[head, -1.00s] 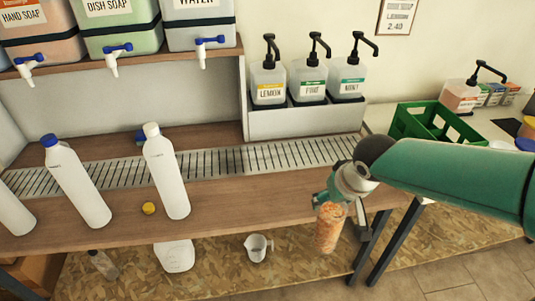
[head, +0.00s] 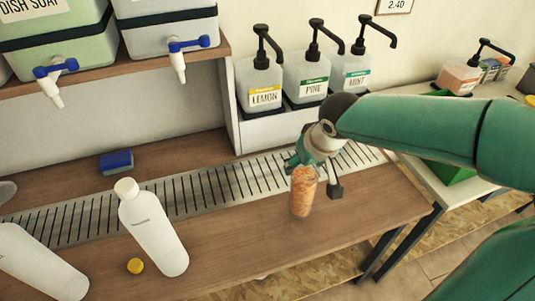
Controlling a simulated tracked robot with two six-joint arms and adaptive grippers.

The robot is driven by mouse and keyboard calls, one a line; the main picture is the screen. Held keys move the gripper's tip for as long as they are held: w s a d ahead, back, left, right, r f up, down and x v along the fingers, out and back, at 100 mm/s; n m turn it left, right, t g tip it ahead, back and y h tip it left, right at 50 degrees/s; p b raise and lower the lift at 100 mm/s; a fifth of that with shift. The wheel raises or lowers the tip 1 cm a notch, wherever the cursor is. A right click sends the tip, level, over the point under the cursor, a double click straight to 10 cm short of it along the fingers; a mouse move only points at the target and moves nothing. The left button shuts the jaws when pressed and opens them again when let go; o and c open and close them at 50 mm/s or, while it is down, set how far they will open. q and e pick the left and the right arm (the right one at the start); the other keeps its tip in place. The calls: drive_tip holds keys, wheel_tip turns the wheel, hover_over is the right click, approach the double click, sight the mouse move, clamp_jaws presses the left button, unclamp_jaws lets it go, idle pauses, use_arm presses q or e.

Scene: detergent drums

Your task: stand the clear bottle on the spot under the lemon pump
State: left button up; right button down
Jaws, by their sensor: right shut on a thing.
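My right gripper (head: 314,178) is shut on the clear bottle (head: 303,194), which looks orange-brown and speckled. The bottle is upright and shows against the wooden counter, in front of the slotted drain strip; its height above the counter is hard to tell. The white lemon pump bottle (head: 261,97), with a yellow label and black pump head, stands on a raised shelf behind and to the left of the held bottle. No distinct mark shows on the slotted drain strip (head: 215,187) below it. My left gripper is out of view.
Pine (head: 305,88) and mint (head: 350,80) pumps stand right of lemon.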

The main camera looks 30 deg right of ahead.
drive_tip(key=w+d+f+p, duration=0.1)
drive_tip(key=w+d+p, duration=0.1)
drive_tip(key=w, duration=0.7)
drive_tip(key=w+d+f+p, duration=0.2)
drive_tip(key=w+p, duration=0.1)
drive_tip(key=w, duration=0.5)
drive_tip(key=shift+w+f, duration=0.15)
drive_tip(key=shift+w, duration=0.25)
drive_tip(key=shift+f, duration=0.1)
drive_tip(key=c, duration=0.5)
unclamp_jaws()
drive_tip(key=shift+f, duration=0.1)
drive_tip(key=shift+c, duration=0.2)
drive_tip(key=o, duration=0.4)
drive_tip(key=shift+p, duration=0.3)
drive_tip(key=v, duration=1.2)
drive_tip(key=shift+s+b, duration=0.1)
drive_tip(key=shift+b, duration=0.25)
